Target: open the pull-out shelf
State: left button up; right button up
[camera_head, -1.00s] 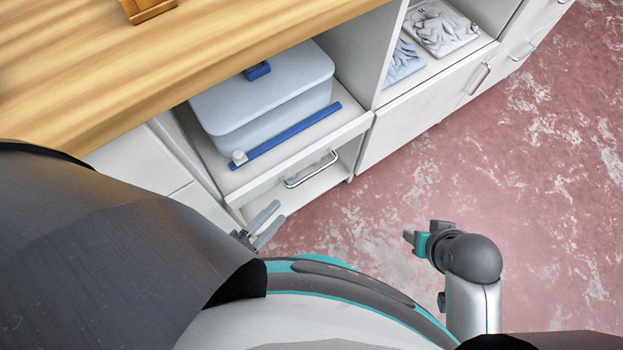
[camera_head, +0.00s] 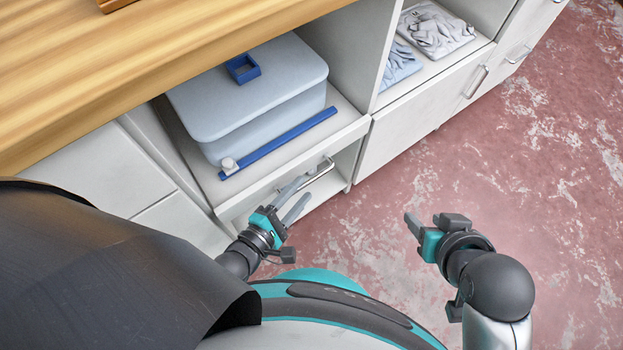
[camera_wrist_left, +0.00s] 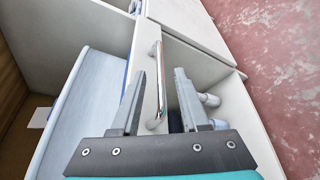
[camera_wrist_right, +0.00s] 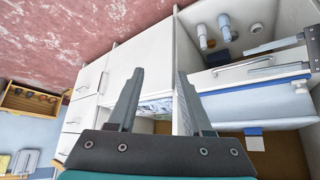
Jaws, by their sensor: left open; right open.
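The pull-out shelf (camera_head: 276,180) is a white panel under the pale blue ironer, with a silver bar handle (camera_head: 318,172) on its front. My left gripper (camera_head: 303,189) is open close in front of this handle. In the left wrist view the handle (camera_wrist_left: 157,85) shows between the two spread fingers, and no grip on it is seen. Whether the fingers reach past the bar is hard to tell. My right gripper (camera_head: 424,220) is open and empty over the floor, well right of the handle. It also shows open in the right wrist view (camera_wrist_right: 160,75).
The pale blue ironer (camera_head: 250,90), with a blue bar (camera_head: 280,143) along its front, sits in the compartment above the handle. A wooden worktop (camera_head: 150,60) overhangs it. Folded cloths (camera_head: 435,30) lie in the compartment to the right. The reddish floor (camera_head: 480,150) is clear.

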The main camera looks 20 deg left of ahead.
aim_at(312, 179)
pick_arm(q)
jog(key=shift+b+x, duration=0.55)
jog(key=shift+x, duration=0.95)
jog(key=shift+b+x, duration=0.4)
jog(key=shift+x, duration=0.6)
pick_arm(e)
jog(key=shift+w+a+t+y, duration=0.35)
jog(key=shift+w+a+t, duration=0.2)
jog(key=shift+a, duration=0.2)
jog(key=shift+w+a+t+y, duration=0.3)
jog(key=shift+w+a+t, duration=0.1)
jog(key=shift+a+t, duration=0.25)
jog(key=shift+w+a+t+y, duration=0.35)
jog(key=shift+w+a+t, duration=0.15)
jog(key=shift+a, duration=0.3)
pick_arm(q)
grip_shut()
